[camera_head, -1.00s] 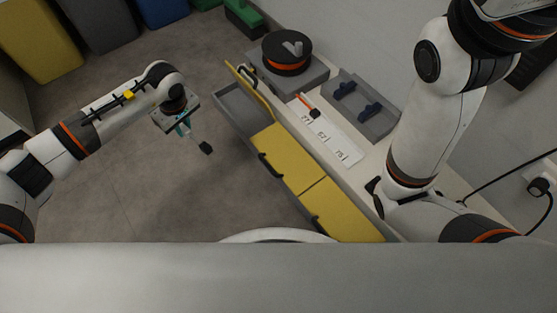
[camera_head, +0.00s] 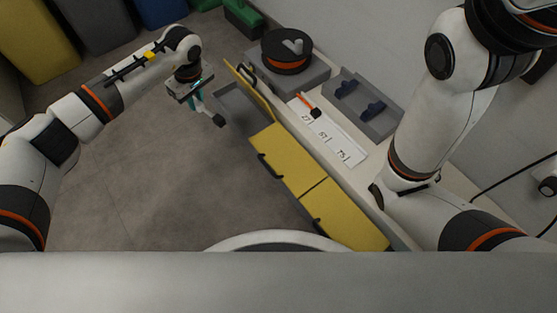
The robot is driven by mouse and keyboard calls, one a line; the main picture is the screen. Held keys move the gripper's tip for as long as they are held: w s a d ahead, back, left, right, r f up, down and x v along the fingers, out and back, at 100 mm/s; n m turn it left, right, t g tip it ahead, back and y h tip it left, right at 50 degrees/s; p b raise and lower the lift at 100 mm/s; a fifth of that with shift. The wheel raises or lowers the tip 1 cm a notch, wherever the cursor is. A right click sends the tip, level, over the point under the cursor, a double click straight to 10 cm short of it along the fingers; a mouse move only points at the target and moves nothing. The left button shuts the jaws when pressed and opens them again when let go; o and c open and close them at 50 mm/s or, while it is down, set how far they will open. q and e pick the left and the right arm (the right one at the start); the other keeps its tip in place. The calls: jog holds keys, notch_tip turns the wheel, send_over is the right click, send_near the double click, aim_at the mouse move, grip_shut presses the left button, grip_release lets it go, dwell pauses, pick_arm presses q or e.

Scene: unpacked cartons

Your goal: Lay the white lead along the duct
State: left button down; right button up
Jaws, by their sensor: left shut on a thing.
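My left gripper (camera_head: 206,108) hangs above the floor, just left of the bench's open grey compartment. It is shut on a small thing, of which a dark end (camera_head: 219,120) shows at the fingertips. Teal shows beside the fingers, and the held thing is too small to identify. I cannot pick out a white lead or a duct for certain. A white strip with printed labels (camera_head: 327,132) lies on the bench top. My right arm fills the right side, and its gripper is outside the view.
The bench has yellow fronts (camera_head: 287,163) with dark handles. A yellow panel (camera_head: 250,88) stands open at its far end. A black and orange reel (camera_head: 287,52) sits on a grey block. A grey tray (camera_head: 377,122) holds blue pieces. Open floor lies left of the bench.

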pick_arm(q)
jog(key=w+d+r+b, duration=0.2)
jog(key=w+d+b, duration=0.2)
jog(key=w, duration=0.4)
jog(key=shift+b, duration=0.65)
jog(key=shift+w+d, duration=0.1)
